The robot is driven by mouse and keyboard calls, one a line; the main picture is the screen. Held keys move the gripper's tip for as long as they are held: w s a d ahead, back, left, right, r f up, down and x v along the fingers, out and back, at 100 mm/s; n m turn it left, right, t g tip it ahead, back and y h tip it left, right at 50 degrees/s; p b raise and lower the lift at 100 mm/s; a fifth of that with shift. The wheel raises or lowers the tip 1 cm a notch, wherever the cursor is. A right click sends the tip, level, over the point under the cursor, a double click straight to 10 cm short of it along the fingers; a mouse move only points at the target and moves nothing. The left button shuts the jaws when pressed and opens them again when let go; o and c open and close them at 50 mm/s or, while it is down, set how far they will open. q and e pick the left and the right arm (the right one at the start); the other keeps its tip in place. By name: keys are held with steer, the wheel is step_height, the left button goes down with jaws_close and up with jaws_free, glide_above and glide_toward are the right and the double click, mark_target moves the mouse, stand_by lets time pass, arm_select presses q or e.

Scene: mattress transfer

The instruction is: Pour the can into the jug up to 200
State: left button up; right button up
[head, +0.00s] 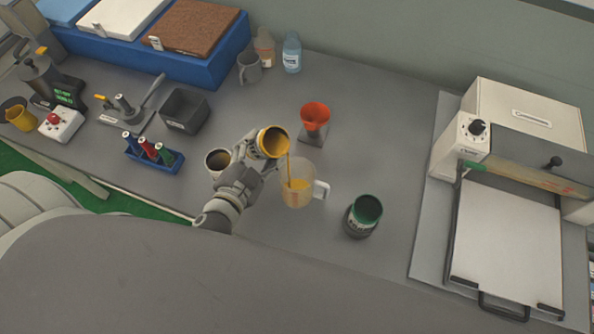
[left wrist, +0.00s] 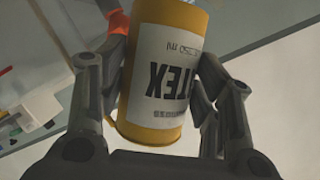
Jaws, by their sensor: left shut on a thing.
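My left gripper (head: 250,152) is shut on a yellow can (head: 271,142) and holds it tilted above the table. The can's white label shows upside down in the left wrist view (left wrist: 158,75), between the fingers. A thin yellow-orange stream runs from the can's lip down into the clear jug (head: 298,197). The jug stands upright on the table with its white handle to the right. Some yellow-orange liquid shows inside it; I cannot read the level against the marks. My right gripper is not in view.
A green-rimmed can (head: 364,214) stands right of the jug. An orange funnel (head: 314,117) stands behind it. A white cup-like container (head: 218,161) is beside my left gripper. A grey bin (head: 184,110) and bottle rack (head: 152,152) lie left. A large press (head: 508,240) fills the right.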

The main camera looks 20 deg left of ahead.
arm_select(q)
steer(key=shift+r+m+b, duration=0.45)
steer(key=shift+m+b, duration=0.05)
steer(key=shift+b, duration=0.2)
stand_by(0.6)
steer(key=shift+f+m+t+b, duration=0.1)
steer(key=shift+m+t+b, duration=0.2)
steer(key=shift+b, duration=0.2)
steer(key=shift+f+m+y+b, duration=0.2)
steer(key=shift+m+y+b, duration=0.2)
steer(key=shift+b, duration=0.4)
stand_by(0.3)
steer(key=shift+r+t, duration=0.2)
steer(key=shift+t, duration=0.1)
stand_by(0.3)
steer(key=shift+r+m+y+b, duration=0.3)
steer(key=shift+m+b, duration=0.25)
steer(key=shift+m, duration=0.15)
stand_by(0.6)
steer(key=shift+d+f+m+t+b, duration=0.1)
steer(key=shift+f+m+t+b, duration=0.15)
steer(key=shift+m+t+b, duration=0.55)
stand_by(1.7)
